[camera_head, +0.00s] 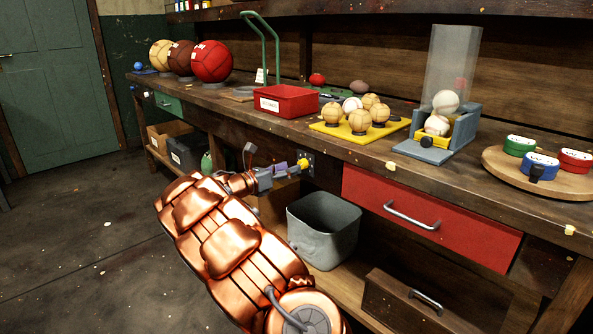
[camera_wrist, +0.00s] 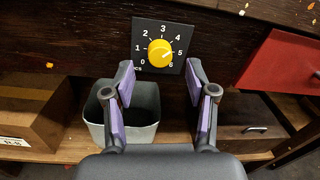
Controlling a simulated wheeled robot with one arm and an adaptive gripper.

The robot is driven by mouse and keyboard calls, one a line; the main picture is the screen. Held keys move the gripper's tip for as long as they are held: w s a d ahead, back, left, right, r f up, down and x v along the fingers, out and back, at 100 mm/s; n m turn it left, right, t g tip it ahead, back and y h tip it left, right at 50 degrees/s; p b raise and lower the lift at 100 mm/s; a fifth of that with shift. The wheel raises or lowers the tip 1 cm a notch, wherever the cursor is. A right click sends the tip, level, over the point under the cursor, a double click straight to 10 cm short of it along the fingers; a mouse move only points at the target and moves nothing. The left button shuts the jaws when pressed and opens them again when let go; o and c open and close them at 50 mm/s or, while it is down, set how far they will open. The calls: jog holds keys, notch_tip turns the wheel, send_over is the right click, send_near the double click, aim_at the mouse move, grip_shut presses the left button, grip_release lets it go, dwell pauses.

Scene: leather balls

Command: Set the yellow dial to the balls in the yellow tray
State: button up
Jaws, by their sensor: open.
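The yellow dial (camera_wrist: 159,53) sits on a black plate (camera_wrist: 150,28) numbered 0 to 6 on the bench front. A pale mark on the dial seems to face right, near 5. My gripper (camera_wrist: 160,74) is open, its purple fingers pointing at the dial, one to each side and apart from it. In the head view the dial (camera_head: 304,163) shows just beyond my gripper (camera_head: 291,167). The yellow tray (camera_head: 342,130) on the bench top holds several tan balls (camera_head: 360,121). A white ball (camera_head: 352,104) shows among them, its base partly hidden.
A red drawer (camera_head: 425,218) is right of the dial, and a grey bin (camera_head: 325,228) stands below.

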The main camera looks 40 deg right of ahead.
aim_at(301, 164)
jog(key=shift+s+d+b, duration=0.1)
jog(key=shift+d+b, duration=0.3)
jog(key=shift+d, duration=1.45)
jog(key=shift+c, duration=0.2)
grip_shut()
jog(key=shift+m, duration=0.3)
jog(key=m, duration=0.7)
jog(key=shift+s+m, duration=0.1)
jog(key=shift+m, duration=0.3)
jog(key=shift+y, duration=0.3)
